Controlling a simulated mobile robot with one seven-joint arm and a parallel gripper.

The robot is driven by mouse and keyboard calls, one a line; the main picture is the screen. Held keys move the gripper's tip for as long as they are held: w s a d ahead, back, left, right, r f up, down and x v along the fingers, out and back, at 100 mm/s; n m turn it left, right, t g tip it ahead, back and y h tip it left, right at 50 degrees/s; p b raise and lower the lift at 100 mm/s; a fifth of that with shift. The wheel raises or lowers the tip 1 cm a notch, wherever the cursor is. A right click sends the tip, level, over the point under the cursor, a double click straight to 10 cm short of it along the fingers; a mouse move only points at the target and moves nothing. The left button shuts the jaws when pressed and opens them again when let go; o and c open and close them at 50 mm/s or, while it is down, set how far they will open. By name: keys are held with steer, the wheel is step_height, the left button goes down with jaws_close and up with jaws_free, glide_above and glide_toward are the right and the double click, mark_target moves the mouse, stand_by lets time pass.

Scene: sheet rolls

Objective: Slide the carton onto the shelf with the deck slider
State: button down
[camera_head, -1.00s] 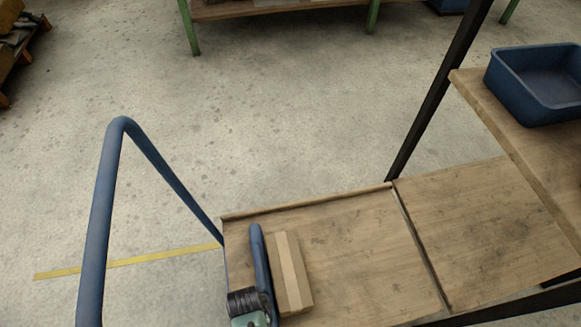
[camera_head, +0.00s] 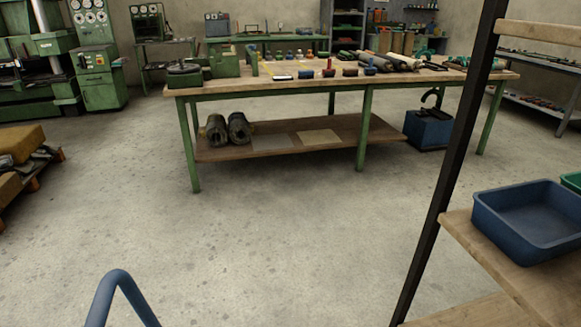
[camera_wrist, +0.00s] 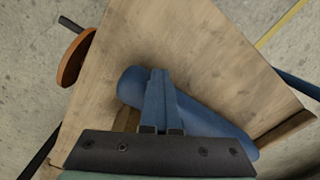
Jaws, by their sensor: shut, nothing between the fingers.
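My gripper (camera_wrist: 160,76) is shut and empty in the wrist view, with its fingers in front of a rounded blue bar (camera_wrist: 212,112), which looks like the deck slider. I cannot tell whether they touch it. The bar lies across the wooden cart deck (camera_wrist: 215,55). A small brown patch (camera_wrist: 125,119) shows beside the bar; I cannot tell whether it is the carton. The carton is out of the head view now. At the lower right of the head view, part of the wooden shelf (camera_head: 470,312) shows.
A blue bin (camera_head: 530,215) stands on the higher wooden board (camera_head: 485,250) beside a dark upright post (camera_head: 440,185). The blue cart handle (camera_head: 118,285) shows at the bottom left. A green-legged workbench (camera_head: 345,85) stands further back. Open concrete floor lies between.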

steer(key=shift+w+d+f+b, duration=0.1)
steer(key=shift+w+d, duration=0.3)
steer(key=shift+d, duration=1.7)
steer(key=shift+w+d+f+b, duration=0.15)
steer(key=shift+w+d, duration=0.3)
steer(key=shift+d, duration=1.65)
steer(key=shift+w+d+r+b, duration=0.1)
steer(key=shift+w+d, duration=0.3)
steer(key=shift+d, duration=1.7)
steer(key=shift+d+f, duration=0.1)
steer(key=shift+d, duration=0.05)
steer(key=shift+w+d+b, duration=0.3)
steer(key=shift+d+b, duration=0.1)
steer(key=shift+d, duration=0.8)
steer(key=shift+w+d+b, duration=0.35)
steer(key=shift+d+b, duration=0.1)
steer(key=shift+d, duration=0.75)
steer(key=shift+w+d+b, duration=0.3)
steer(key=shift+d+b, duration=0.1)
steer(key=shift+d, duration=0.8)
steer(key=shift+w+d+b, duration=0.2)
steer(key=shift+d+b, duration=0.2)
steer(key=shift+d, duration=0.45)
steer(key=shift+w+d+b, duration=0.15)
steer(key=shift+d+b, duration=0.2)
steer(key=shift+d, duration=0.45)
steer(key=shift+w+d+b, duration=0.2)
steer(key=shift+d+b, duration=0.2)
steer(key=shift+d, duration=0.55)
